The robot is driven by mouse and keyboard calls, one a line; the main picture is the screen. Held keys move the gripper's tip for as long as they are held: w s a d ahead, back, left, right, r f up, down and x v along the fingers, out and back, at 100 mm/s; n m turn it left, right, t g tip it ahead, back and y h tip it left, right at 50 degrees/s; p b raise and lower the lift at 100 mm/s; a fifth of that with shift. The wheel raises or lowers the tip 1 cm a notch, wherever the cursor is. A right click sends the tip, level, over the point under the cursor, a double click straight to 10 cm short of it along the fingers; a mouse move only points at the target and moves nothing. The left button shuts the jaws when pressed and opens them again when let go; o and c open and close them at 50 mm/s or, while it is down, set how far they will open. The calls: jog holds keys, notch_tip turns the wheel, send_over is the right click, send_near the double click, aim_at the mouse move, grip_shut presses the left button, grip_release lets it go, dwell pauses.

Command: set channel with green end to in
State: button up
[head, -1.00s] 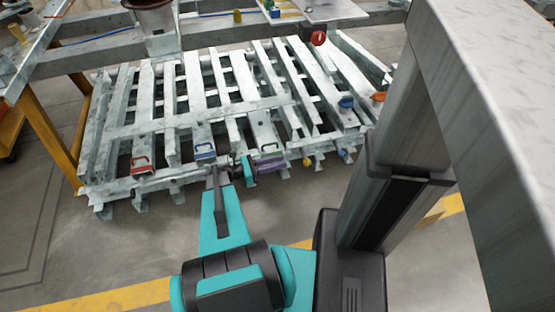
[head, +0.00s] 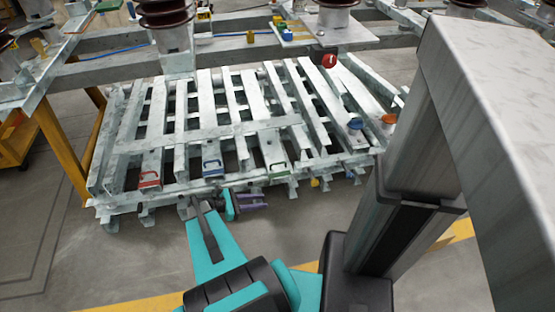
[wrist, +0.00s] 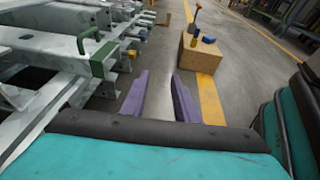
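The channel with the green end (head: 279,168) lies in the rack of grey channels, right of the middle of its front edge. In the wrist view its green end plate with a green loop handle (wrist: 103,60) is at the upper left. My gripper (head: 262,199) is in front of the rack, below and slightly left of the green end in the head view, apart from it. In the wrist view the two purple fingers of my gripper (wrist: 160,76) are spread with bare floor between them. My gripper is open and empty.
Blue (head: 355,124) and orange (head: 388,120) ends are at the right. A cardboard box (wrist: 200,54) stands on the floor beyond my gripper.

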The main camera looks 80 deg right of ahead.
jog(key=w+a+f+m+t+y, duration=0.1)
jog(key=w+a+f+t, duration=0.15)
jog(key=w+a, duration=0.45)
jog(key=w+a+f+m+t+y, duration=0.1)
jog(key=w+a+f, duration=0.2)
jog(key=a, duration=0.7)
jog(key=w+a+f+m+t+y, duration=0.1)
jog(key=w+a+f+t, duration=0.1)
jog(key=w+a, duration=0.5)
jog(key=s+a+f+m+t+y, duration=0.1)
jog(key=a+y, duration=0.1)
jog(key=a, duration=1.1)
jog(key=s+a+f+m+t+y, duration=0.1)
jog(key=a+m+y, duration=0.1)
jog(key=a, duration=1.2)
jog(key=shift+s+a+f, duration=0.25)
jog(key=shift+s+f, duration=0.1)
jog(key=shift+s, duration=0.05)
